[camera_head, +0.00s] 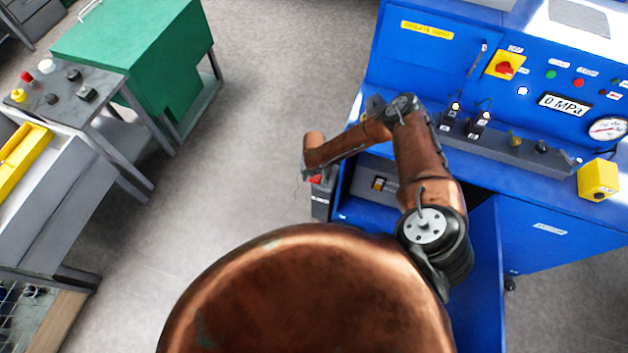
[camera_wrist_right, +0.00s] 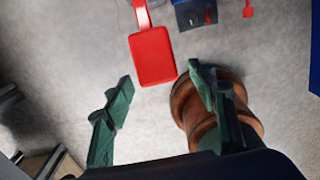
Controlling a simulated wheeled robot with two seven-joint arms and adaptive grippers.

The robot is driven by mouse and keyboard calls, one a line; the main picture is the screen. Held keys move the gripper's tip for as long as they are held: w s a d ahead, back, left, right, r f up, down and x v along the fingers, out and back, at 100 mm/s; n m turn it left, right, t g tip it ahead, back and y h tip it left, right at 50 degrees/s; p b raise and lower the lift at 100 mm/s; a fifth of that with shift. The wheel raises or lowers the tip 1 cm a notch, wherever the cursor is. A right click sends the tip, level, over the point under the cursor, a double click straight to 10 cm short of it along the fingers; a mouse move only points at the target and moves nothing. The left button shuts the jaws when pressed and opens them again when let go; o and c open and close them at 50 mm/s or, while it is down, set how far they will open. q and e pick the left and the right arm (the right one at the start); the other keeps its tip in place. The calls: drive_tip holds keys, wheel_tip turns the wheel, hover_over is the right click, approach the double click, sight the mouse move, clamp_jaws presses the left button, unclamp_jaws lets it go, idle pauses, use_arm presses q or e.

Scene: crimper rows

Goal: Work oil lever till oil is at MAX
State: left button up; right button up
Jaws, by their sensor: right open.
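A red flat paddle on a red stem (camera_wrist_right: 152,58), which looks like the oil lever, lies just beyond my right gripper's fingertips in the wrist view. A red part (camera_head: 316,181) also shows in the head view at the machine's left side, below the end of my right arm. My right gripper (camera_wrist_right: 160,78) is open, its green fingers apart and nothing held between them. I cannot tell whether a finger touches the paddle. A grey unit with a small window (camera_head: 379,184) sits in the machine's open lower bay; its level is too small to read. My left gripper is out of view.
The blue machine (camera_head: 420,85) carries a display reading 0 MPa (camera_head: 564,104), a round dial (camera_head: 607,128) and a red-and-yellow switch (camera_head: 505,67). A blue door (camera_head: 486,270) stands open. A green cabinet (camera_head: 135,50) is at the left. The grey floor between is clear.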

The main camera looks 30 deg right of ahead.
drive_tip(key=shift+f, duration=0.7)
drive_tip(key=shift+c, duration=0.6)
clamp_jaws()
